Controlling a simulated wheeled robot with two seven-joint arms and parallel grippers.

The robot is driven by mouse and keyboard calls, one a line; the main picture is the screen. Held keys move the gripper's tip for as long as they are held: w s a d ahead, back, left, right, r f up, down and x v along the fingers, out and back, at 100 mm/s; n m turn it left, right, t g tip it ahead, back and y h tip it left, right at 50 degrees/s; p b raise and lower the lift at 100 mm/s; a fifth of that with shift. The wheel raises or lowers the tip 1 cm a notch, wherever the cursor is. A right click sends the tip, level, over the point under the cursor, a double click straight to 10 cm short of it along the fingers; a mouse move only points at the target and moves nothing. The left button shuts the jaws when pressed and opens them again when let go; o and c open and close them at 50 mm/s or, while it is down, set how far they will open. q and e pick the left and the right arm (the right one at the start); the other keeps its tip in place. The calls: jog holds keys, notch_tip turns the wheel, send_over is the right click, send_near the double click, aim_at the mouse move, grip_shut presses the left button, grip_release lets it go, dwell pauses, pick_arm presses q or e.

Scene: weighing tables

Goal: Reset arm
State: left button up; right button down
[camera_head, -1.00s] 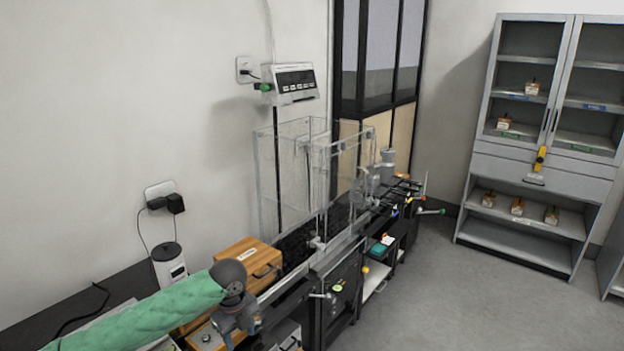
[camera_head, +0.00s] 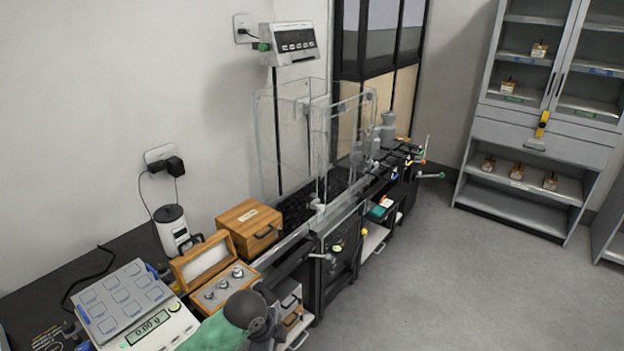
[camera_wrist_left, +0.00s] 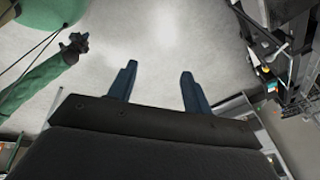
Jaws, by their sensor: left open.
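My left arm, in a green sleeve, shows at the bottom of the head view, with its grey wrist (camera_head: 250,315) low beside the wooden weight box (camera_head: 228,290). Its fingertips are out of that picture. In the left wrist view my left gripper (camera_wrist_left: 156,84) has its two dark blue fingers well apart, with only bare floor between them. My other green arm shows at the upper left of that view, ending in a small dark gripper (camera_wrist_left: 73,46). Its jaws are too small to read.
A balance (camera_head: 150,330) and a closed wooden box (camera_head: 249,228) stand on the bench by the open weight box. A clear glass enclosure (camera_head: 290,140) stands farther along. A grey cabinet (camera_head: 540,145) is at the right. The floor (camera_head: 430,270) between is clear.

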pick_arm(q)
jog(key=s+a+f+n+t+y, duration=0.1)
jog(key=s+a+f+n, duration=0.1)
jog(key=s+a+n, duration=0.65)
jog(key=s+a+f+n+t+y, duration=0.1)
jog(key=s+a+f+n+y, duration=0.3)
jog(key=s+n, duration=0.75)
notch_tip(320, 180, down, 18)
jog(key=m+g+h+b, duration=0.1)
jog(key=m+h, duration=0.1)
jog(key=m, duration=0.1)
jog(key=s+f+b, duration=0.1)
jog(key=s+f, duration=0.3)
jog(key=f, duration=1.2)
jog(key=s+d+f+g+b, duration=0.1)
jog(key=s+f, duration=0.3)
jog(key=f, duration=1.2)
jog(key=shift+d+f, duration=0.2)
pick_arm(e)
jog(key=w+a+r, duration=0.3)
jog(key=r, duration=0.3)
jog(key=shift+w, duration=0.4)
jog(key=shift+r, duration=0.1)
